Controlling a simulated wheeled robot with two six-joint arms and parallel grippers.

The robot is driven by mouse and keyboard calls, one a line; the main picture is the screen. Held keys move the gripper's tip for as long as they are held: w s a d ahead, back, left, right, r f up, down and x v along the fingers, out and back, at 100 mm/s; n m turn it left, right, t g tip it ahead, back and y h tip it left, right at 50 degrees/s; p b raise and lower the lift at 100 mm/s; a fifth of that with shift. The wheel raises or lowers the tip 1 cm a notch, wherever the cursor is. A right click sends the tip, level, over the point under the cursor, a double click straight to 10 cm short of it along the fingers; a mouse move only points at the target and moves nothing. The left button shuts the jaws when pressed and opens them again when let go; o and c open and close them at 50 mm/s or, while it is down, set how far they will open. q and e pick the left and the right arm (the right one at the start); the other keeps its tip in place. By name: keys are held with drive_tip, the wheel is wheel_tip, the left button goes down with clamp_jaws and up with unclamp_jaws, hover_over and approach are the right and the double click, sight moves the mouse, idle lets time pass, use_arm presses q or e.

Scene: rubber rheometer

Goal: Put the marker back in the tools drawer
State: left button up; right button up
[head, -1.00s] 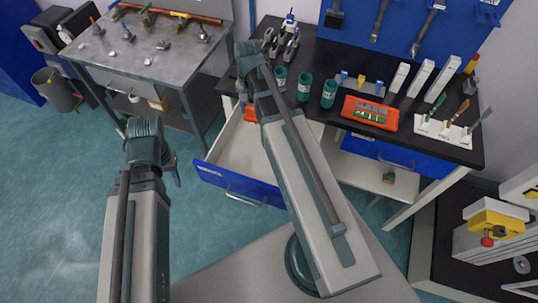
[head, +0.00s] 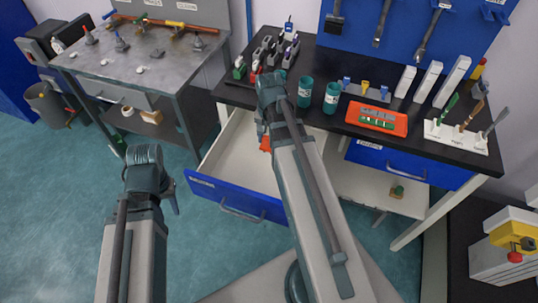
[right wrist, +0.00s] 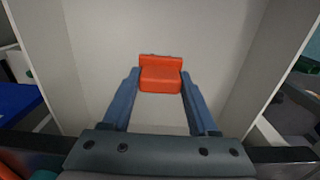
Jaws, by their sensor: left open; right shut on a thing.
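My right gripper (right wrist: 160,85) is shut on an orange block-like thing (right wrist: 160,76), held between its two blue-grey fingertips. The orange thing also shows beside my right wrist in the head view (head: 265,143). I cannot tell from its shape whether it is the marker. The open drawer (head: 235,196), blue-fronted with a pale inside, lies below my right arm, and its pale floor and walls fill the right wrist view. My left gripper (head: 172,200) is open, mostly hidden behind its arm, over the floor left of the drawer.
The black bench (head: 345,65) carries green cups (head: 331,97), an orange tray (head: 376,117) and a white tool holder (head: 456,137). A shut blue drawer (head: 400,166) is at its right. A grey metal table (head: 150,65) stands at the left. The floor between is clear.

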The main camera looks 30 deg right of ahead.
sight(269, 148)
drive_tip(key=shift+f+b, duration=2.1)
drive_tip(key=shift+f, duration=0.55)
drive_tip(key=shift+f, duration=0.2)
drive_tip(key=o, duration=1.1)
drive_tip(key=shift+c, duration=0.2)
drive_tip(key=shift+r, duration=0.2)
wheel_tip(269, 148, up, 12)
drive_tip(key=p, duration=1.2)
